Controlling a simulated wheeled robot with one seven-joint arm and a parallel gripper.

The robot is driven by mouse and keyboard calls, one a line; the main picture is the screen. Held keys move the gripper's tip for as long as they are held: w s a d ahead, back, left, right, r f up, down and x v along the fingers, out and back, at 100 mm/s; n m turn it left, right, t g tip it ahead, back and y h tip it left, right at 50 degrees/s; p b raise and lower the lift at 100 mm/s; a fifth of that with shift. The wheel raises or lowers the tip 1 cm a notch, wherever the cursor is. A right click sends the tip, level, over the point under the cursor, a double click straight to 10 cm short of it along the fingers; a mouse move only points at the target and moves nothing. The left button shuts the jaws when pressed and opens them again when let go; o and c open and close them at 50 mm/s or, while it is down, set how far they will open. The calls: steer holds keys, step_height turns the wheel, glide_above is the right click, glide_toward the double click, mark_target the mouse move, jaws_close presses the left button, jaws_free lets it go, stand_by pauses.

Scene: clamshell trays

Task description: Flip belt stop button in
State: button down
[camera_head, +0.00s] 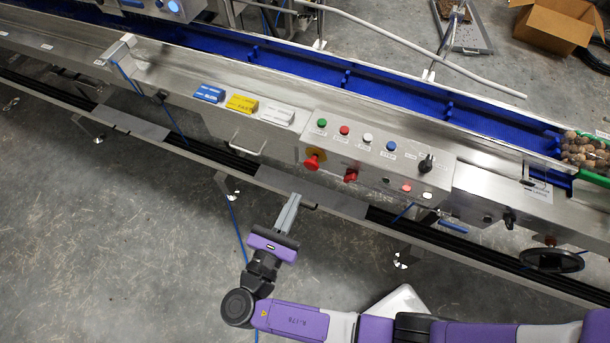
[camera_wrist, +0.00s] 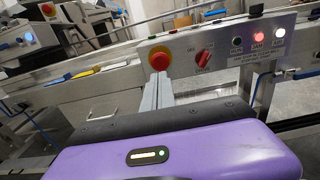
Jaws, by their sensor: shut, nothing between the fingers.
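The red mushroom-shaped stop button (camera_head: 312,162) with a yellow backing sits on the front face of the steel control box (camera_head: 330,160), at its left end. In the wrist view the button (camera_wrist: 159,60) is straight ahead, just beyond the fingertips. My gripper (camera_head: 295,198) is shut and empty, with its grey fingers together and pointing at the box. In the head view the tips are below and slightly left of the button, with a gap between. In the wrist view the fingertips (camera_wrist: 159,77) cover the button's lower edge; contact cannot be told there.
A red rotary switch (camera_head: 351,176) sits right of the button, then lit red (camera_head: 406,187) and white lamps. Coloured buttons and a black knob (camera_head: 426,163) are on top. The steel rail (camera_head: 315,192) runs below the box. A black handwheel (camera_head: 552,259) is at right.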

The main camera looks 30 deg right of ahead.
mark_target(310, 168)
steer(key=x, duration=0.7)
steer(key=shift+w+d+p, duration=0.15)
steer(key=shift+d+p, duration=0.05)
steer(key=shift+p, duration=0.15)
